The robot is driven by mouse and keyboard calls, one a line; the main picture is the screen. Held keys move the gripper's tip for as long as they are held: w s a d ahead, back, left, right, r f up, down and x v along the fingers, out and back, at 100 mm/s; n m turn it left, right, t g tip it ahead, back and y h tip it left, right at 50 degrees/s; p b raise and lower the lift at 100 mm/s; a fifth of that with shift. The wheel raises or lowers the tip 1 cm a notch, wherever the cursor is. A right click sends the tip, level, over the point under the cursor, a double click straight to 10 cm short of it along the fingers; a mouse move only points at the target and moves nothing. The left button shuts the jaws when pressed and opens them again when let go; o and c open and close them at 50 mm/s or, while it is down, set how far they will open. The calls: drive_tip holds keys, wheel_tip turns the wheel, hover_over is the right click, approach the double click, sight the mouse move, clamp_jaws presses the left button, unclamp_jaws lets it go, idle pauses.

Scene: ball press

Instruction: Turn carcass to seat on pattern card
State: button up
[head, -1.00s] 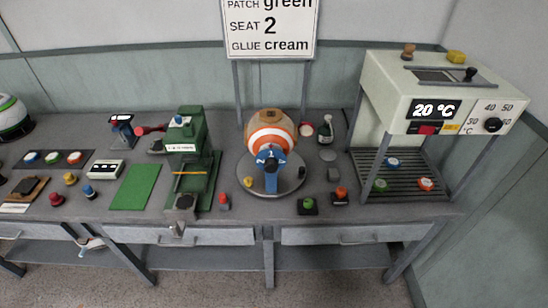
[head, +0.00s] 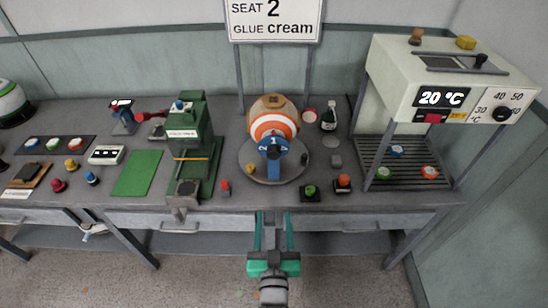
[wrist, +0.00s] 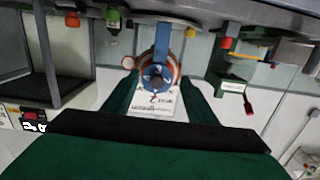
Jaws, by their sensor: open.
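The carcass is a tan ball with orange and white rings (head: 273,126), on a round grey turntable (head: 247,172) at the middle of the bench. A blue numbered piece (head: 273,148) with a 1 and a 2 sits on its front, above a blue upright (head: 274,170). The card on the wall (head: 274,30) reads SEAT 2 and GLUE cream; its upper part is cut off. My gripper (head: 273,215) is open and empty, in front of the bench edge and short of the turntable. In the upside-down wrist view the blue numbered piece (wrist: 157,76) shows between the fingers.
A green press (head: 190,140) stands left of the turntable. A cream heater box (head: 450,85) showing 20 °C stands right, over a rack (head: 410,182) with several coloured caps. Small buttons (head: 310,192) line the front edge. A green mat (head: 137,175) lies left.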

approach(274, 157)
drive_tip(key=shift+t, duration=0.3)
drive_tip(key=w, duration=0.9)
drive_tip(key=shift+w+a+f, duration=0.1)
drive_tip(key=shift+w+f, duration=0.05)
drive_tip(key=shift+w, duration=0.2)
clamp_jaws()
